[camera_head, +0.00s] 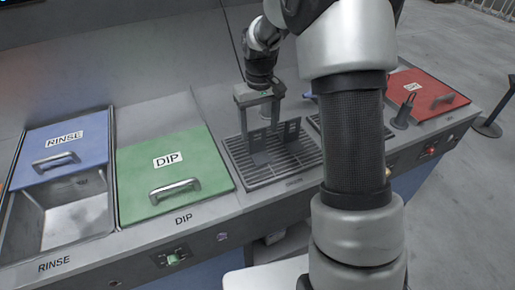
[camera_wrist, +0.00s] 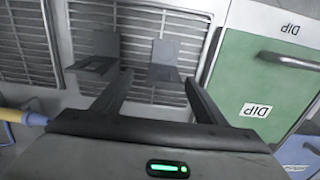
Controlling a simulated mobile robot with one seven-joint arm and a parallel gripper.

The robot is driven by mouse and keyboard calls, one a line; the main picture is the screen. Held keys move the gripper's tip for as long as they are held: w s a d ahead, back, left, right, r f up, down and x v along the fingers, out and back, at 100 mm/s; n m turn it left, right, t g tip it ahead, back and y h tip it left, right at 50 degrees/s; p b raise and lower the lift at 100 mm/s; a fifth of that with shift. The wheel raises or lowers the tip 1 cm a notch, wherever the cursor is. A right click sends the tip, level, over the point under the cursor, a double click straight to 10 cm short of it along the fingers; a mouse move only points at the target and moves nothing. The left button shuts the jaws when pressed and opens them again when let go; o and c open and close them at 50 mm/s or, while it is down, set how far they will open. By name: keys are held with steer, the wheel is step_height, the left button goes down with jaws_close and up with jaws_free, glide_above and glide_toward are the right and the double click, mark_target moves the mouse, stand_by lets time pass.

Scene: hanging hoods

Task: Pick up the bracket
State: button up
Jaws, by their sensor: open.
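Two dark grey, L-shaped bracket pieces stand upright on a slatted drain grate (camera_head: 285,176). In the head view, one bracket piece (camera_head: 259,143) is at the left and the other (camera_head: 292,129) at the right. In the wrist view, the left bracket piece (camera_wrist: 105,44) and the right bracket piece (camera_wrist: 165,51) stand apart on the grate; I cannot tell whether they are joined. My gripper (camera_head: 260,124) is open and points down above the grate, close to the pieces. In the wrist view, its fingers (camera_wrist: 158,78) are spread with nothing held between them.
A green DIP lid (camera_head: 170,160) lies left of the grate. Further left is a blue RINSE lid (camera_head: 62,148) over a part-open basin (camera_head: 70,212). A red lid (camera_head: 425,95) and a dark stand (camera_head: 403,112) are at the right. My arm hides part of the counter.

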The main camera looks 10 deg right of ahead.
mark_target(257, 140)
steer(key=f, duration=0.4)
steer(key=shift+s+a, duration=0.2)
steer(key=shift+a, duration=0.1)
steer(key=shift+f, duration=0.55)
steer(key=shift+r, duration=0.1)
steer(key=c, duration=1.4)
